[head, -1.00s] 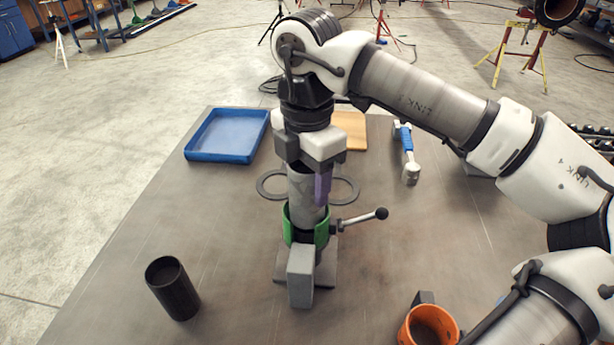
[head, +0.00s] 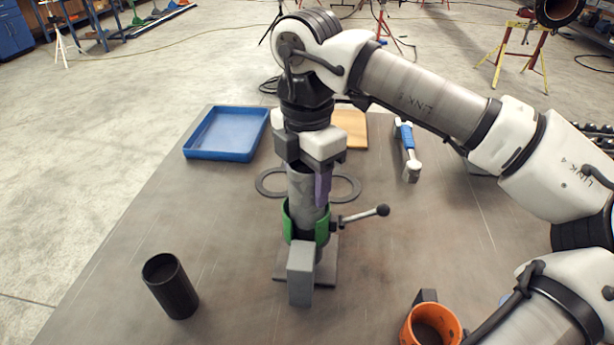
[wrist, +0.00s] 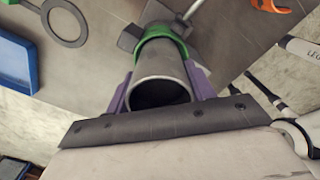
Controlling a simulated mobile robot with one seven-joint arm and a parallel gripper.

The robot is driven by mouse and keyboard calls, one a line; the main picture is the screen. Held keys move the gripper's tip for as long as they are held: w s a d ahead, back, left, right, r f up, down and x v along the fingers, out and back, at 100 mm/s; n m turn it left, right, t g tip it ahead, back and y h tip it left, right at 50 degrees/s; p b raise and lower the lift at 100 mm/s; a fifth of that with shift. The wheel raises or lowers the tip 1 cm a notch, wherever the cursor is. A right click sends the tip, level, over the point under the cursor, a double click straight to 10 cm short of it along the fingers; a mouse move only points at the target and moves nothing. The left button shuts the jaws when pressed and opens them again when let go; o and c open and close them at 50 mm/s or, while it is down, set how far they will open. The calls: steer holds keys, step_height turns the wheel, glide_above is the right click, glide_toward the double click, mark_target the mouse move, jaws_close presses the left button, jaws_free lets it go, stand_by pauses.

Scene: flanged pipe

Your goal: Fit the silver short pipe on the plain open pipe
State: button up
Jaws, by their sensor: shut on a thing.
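The silver short pipe (head: 303,183) stands upright between the purple fingers of my gripper (head: 308,190). In the wrist view my gripper (wrist: 160,85) is shut on the pipe (wrist: 160,62), with one finger on each side and its open end facing the camera. The pipe's lower end goes into or behind a green clamp collar (head: 322,230) with a lever on its right. The collar also shows in the wrist view (wrist: 160,48). The plain open pipe is mostly hidden by the collar and gripper. I cannot tell whether the two pipes are fully seated.
A grey block (head: 300,274) stands before the clamp. A black tube (head: 172,290) stands at front left, an orange cup (head: 408,333) at front right. Behind are flat grey rings (head: 346,187), a blue tray (head: 193,153), a wooden board (head: 353,128) and a blue-handled tool (head: 407,138).

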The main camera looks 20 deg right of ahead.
steer(key=o, duration=1.3)
steer(key=shift+r, duration=0.1)
